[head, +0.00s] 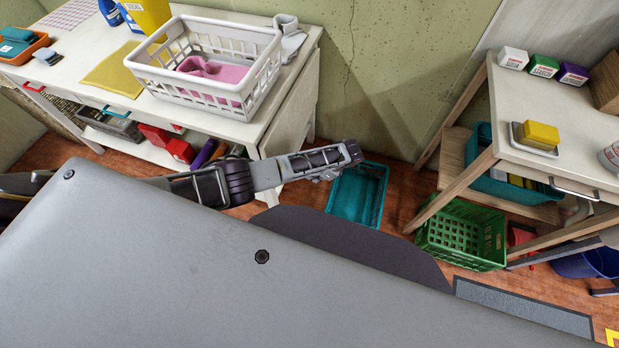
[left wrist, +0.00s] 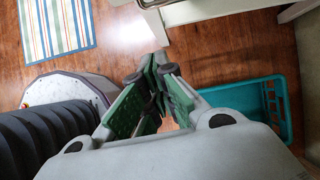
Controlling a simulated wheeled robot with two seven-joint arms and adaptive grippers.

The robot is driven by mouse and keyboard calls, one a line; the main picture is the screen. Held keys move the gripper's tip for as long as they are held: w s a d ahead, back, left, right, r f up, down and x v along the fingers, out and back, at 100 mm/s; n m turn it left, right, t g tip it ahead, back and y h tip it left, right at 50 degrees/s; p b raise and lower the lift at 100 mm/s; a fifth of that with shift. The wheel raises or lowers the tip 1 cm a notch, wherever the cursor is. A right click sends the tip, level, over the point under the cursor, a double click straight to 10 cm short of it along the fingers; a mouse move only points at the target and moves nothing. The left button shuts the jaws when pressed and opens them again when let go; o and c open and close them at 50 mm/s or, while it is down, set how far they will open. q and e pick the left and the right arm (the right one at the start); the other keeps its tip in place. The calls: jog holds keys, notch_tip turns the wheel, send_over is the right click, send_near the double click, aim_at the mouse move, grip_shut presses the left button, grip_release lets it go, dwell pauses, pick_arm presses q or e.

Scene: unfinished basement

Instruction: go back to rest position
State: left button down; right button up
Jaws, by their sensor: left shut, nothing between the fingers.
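My left arm comes in from the left in the head view, over the floor in front of the white table. Its gripper (head: 328,175) is at the arm's far end, near the teal bin, and shows only in small part there. In the left wrist view the two green-padded fingers of the left gripper (left wrist: 153,82) are closed together with nothing held, above the wooden floor. My right gripper is in neither view.
A white table (head: 255,130) bears a white basket (head: 190,90) with a pink cloth. A teal bin (head: 372,185) and a green crate (head: 440,250) stand on the floor. A desk (head: 510,100) stands at right. A striped mat (left wrist: 57,25) lies on open floor.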

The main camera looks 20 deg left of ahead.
pick_arm(q)
jog(key=shift+d+r, duration=0.25)
jog(key=shift+r, duration=0.1)
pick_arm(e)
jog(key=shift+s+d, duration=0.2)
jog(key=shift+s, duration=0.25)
